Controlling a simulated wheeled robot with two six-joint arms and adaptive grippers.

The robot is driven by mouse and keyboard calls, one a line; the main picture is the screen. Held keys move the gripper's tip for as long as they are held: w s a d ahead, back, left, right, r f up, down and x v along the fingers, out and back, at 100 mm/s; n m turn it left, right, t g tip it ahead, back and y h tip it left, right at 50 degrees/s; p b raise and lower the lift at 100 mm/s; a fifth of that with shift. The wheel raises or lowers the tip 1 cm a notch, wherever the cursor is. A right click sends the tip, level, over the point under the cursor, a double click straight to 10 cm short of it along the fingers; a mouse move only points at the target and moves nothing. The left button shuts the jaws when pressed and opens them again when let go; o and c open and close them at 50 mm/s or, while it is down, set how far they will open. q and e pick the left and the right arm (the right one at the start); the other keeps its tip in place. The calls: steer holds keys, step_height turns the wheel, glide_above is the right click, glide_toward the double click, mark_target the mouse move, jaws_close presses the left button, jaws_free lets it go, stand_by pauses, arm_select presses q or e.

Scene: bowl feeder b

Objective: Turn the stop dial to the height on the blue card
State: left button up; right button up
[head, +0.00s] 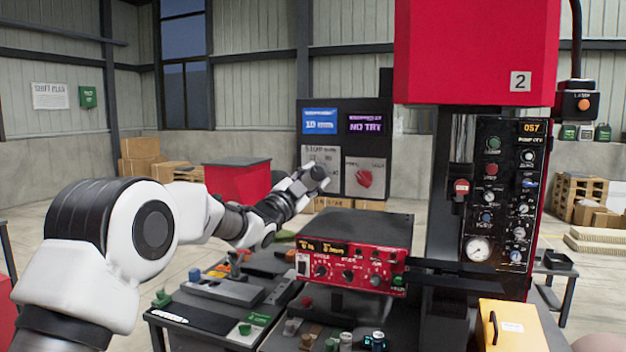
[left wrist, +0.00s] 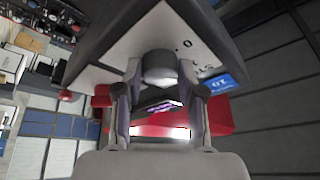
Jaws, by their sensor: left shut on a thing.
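The stop dial is a dark round knob (head: 319,172) on a pale plate (head: 310,155) of the dark upright panel; in the left wrist view it is a grey cylinder (left wrist: 158,66). My left gripper (head: 308,179) reaches it from the left. In the left wrist view its two fingers (left wrist: 160,74) are on either side of the knob, shut on it. The blue card (head: 320,121) above the dial appears to read 10 mm; its edge also shows in the wrist view (left wrist: 221,84). The dial's marks and pointer are too small or covered to read. My right gripper is out of view.
A red knob (head: 364,179) on another plate sits right of the dial, with a purple display (head: 365,122) above. A red control box (head: 353,268) and a bench with small parts stand in front. A red press (head: 476,50) with gauges stands right.

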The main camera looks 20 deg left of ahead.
arm_select(q)
steer(key=o, duration=1.1)
steer(key=shift+o, duration=0.2)
steer(key=shift+d, duration=0.1)
steer(key=shift+s, duration=0.1)
steer(key=v, duration=1.1)
steer(key=shift+s+f, duration=0.2)
steer(key=shift+s, duration=0.15)
